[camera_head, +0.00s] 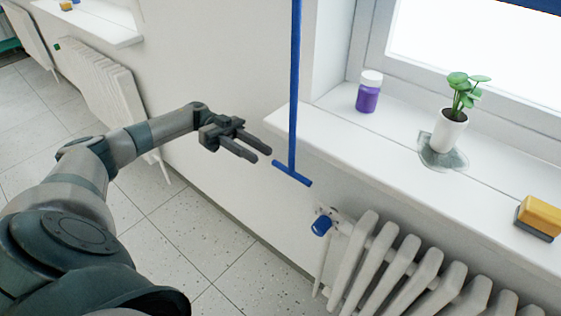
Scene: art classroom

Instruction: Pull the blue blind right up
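A blue pull cord or rod (294,80) hangs down in front of the window sill's left end. It ends in a blue crossbar handle (291,173). An edge of the blue blind (545,5) shows at the top right corner; the rest of it is out of view. My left gripper (262,156) is just left of the handle and apart from it. Its two fingers point right toward the handle, with a gap between them and nothing held. My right gripper is not in view.
The white sill (330,135) holds a purple jar (369,92), a potted plant (450,130) standing in a wet patch (428,157), and a yellow sponge (540,215). A white radiator (400,265) with a blue valve knob (321,225) is below.

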